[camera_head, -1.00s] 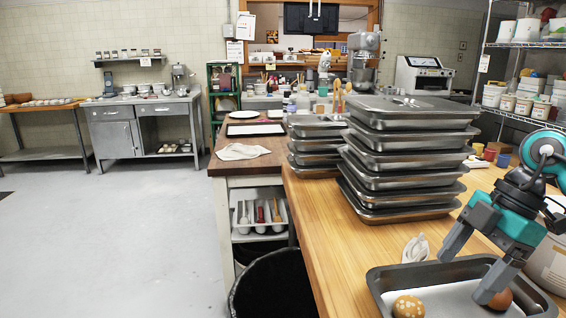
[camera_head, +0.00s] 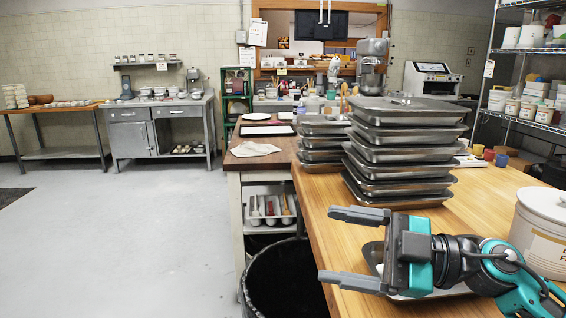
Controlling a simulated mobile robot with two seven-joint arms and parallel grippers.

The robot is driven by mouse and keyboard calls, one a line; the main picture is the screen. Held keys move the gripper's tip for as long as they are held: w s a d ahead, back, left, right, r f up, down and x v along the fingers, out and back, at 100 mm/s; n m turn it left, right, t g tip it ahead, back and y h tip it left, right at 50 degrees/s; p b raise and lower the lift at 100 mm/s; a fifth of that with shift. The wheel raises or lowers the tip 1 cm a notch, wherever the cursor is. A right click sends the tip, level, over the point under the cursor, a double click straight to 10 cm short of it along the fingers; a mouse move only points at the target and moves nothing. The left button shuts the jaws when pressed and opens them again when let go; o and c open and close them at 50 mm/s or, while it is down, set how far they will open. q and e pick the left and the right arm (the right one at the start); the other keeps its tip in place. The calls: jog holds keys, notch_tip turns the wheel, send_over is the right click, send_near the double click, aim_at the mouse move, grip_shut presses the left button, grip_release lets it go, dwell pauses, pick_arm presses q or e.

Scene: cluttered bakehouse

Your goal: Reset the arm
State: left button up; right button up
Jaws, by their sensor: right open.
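My right gripper (camera_head: 343,248) is open and empty. Its arm comes in from the lower right, and its two fingers point left, near the front edge of the wooden counter (camera_head: 480,215). What lies in the tray cannot be seen. My left gripper is not in view.
Stacked steel pans (camera_head: 405,155) stand behind my right gripper. A white lidded tub (camera_head: 540,235) stands to the right, close to my arm. A black bin (camera_head: 280,285) is on the floor left of the counter. The floor at left is clear.

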jog(key=w+d+m+t+h, duration=0.4)
jog(key=d+m+t+h, duration=0.15)
jog(key=m+t, duration=0.85)
jog(key=s+d+f+m+h, duration=0.1)
jog(key=d+f+m+h, duration=0.55)
jog(key=f+h, duration=0.4)
jog(key=s+d+f+m+g+h, duration=0.2)
jog(key=s+f+g+h, duration=0.1)
jog(key=s+f+g, duration=0.55)
jog(key=s+a+f+n+g+y, duration=0.15)
jog(key=s+f+g, duration=0.45)
jog(key=s+f, duration=0.6)
jog(key=w+a+f+n+t+y, duration=0.1)
jog(key=w+a+f+t, duration=0.2)
jog(key=w+f+t, duration=0.2)
jog(key=shift+w+f+t, duration=0.25)
jog(key=shift+f+t, duration=0.7)
jog(key=shift+t, duration=0.1)
jog(key=shift+a, duration=0.1)
